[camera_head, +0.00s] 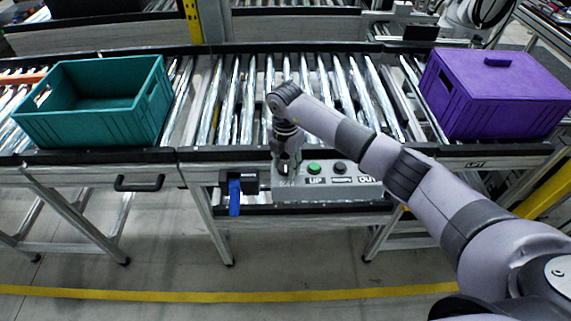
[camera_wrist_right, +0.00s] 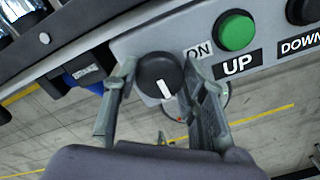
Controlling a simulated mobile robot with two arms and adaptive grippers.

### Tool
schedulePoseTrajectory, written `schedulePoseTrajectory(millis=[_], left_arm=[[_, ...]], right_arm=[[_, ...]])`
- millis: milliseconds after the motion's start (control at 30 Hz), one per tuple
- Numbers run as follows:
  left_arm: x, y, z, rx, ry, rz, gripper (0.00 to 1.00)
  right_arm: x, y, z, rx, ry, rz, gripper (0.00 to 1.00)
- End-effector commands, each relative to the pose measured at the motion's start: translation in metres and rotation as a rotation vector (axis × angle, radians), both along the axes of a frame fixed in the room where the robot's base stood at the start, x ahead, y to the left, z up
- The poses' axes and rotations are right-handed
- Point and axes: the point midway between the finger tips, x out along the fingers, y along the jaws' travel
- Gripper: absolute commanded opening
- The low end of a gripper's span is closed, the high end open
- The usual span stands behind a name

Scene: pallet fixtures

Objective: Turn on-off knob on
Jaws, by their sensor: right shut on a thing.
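The on-off knob (camera_wrist_right: 157,72) is a round black knob with a white mark, on the grey control box (camera_head: 335,187). In the wrist view its white mark points down and slightly right, and the ON label (camera_wrist_right: 199,50) is to its right. My right gripper (camera_head: 288,170) comes down over the left end of the box. In the wrist view my right gripper (camera_wrist_right: 161,66) has one finger on each side of the knob and is shut on it. In the head view the gripper hides the knob. My left gripper is not in view.
A green UP button (camera_wrist_right: 235,31) and a black button (camera_wrist_right: 302,10) sit right of the knob. A blue part (camera_head: 234,197) hangs left of the box. The roller conveyor (camera_head: 230,95) lies behind, with a teal crate (camera_head: 80,122) left and a purple lidded crate (camera_head: 490,115) right.

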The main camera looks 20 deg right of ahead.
Motion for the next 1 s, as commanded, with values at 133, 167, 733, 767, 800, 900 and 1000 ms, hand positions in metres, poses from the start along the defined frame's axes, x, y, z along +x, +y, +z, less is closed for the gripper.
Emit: schedulePoseTrajectory(millis=[133,167,733,767,800,900,1000], left_arm=[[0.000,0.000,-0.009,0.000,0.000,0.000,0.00],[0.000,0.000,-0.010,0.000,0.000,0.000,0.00],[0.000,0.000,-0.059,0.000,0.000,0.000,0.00],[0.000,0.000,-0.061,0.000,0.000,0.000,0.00],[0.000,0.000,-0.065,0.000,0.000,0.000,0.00],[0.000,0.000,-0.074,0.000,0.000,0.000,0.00],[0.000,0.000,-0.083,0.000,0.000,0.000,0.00]], right_arm=[[0.001,-0.001,-0.002,0.000,-0.003,0.068,0.11],[0.001,-0.001,-0.002,0.000,-0.003,0.086,0.11],[0.001,-0.001,-0.003,-0.002,-0.003,0.599,0.11],[0.001,0.000,-0.003,-0.001,-0.003,0.628,0.11],[0.001,0.000,-0.003,-0.002,-0.003,0.666,0.11],[0.001,0.000,-0.003,-0.001,-0.003,0.761,0.11],[0.001,0.000,-0.004,-0.001,-0.003,0.855,0.11]])
